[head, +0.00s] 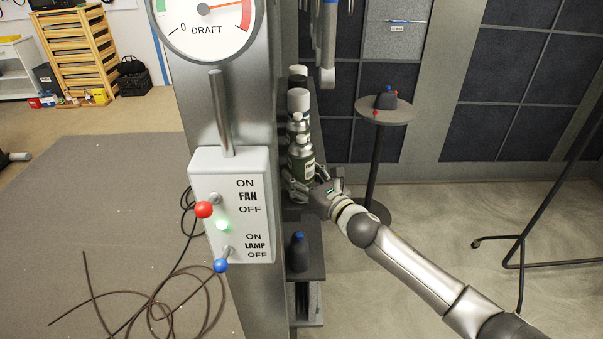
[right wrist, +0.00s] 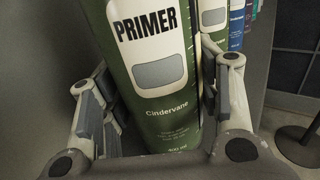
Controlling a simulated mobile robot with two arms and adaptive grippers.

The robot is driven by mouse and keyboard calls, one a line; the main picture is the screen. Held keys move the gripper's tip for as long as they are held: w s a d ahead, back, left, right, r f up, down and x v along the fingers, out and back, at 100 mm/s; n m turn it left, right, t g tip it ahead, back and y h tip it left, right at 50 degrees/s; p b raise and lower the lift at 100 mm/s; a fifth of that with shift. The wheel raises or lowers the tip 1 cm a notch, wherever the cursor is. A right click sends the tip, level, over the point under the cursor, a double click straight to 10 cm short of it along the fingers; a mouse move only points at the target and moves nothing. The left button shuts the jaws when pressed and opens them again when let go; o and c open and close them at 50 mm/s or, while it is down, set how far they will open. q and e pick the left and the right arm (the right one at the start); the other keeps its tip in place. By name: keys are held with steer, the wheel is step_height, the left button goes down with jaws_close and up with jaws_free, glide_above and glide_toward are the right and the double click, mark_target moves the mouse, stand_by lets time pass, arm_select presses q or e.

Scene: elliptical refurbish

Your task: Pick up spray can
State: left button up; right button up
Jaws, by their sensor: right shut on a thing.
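The spray can is a green can (head: 301,158) with a pale label, standing upright on a narrow shelf behind the metal post in the head view. In the right wrist view, the green can (right wrist: 150,75) fills the middle and its label reads "PRIMER" and "Cindervane". My right gripper (head: 306,186) is at this can, shut on its lower part, with one finger on each side. In the right wrist view the fingers (right wrist: 160,120) flank the can. The can's top is out of the wrist view. My left gripper is not in view.
More cans (head: 298,98) stand in a row behind the held one. A metal post with a control box (head: 233,205) stands close on the left. A dark bottle (head: 297,252) sits on a lower shelf. A round table (head: 385,109) stands behind to the right.

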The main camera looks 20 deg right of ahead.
mark_target(302, 141)
step_height(302, 141, up, 10)
steer(key=shift+r+b, duration=0.1)
steer(key=shift+b, duration=0.2)
steer(key=o, duration=0.6)
steer(key=shift+c, duration=0.2)
steer(key=c, duration=1)
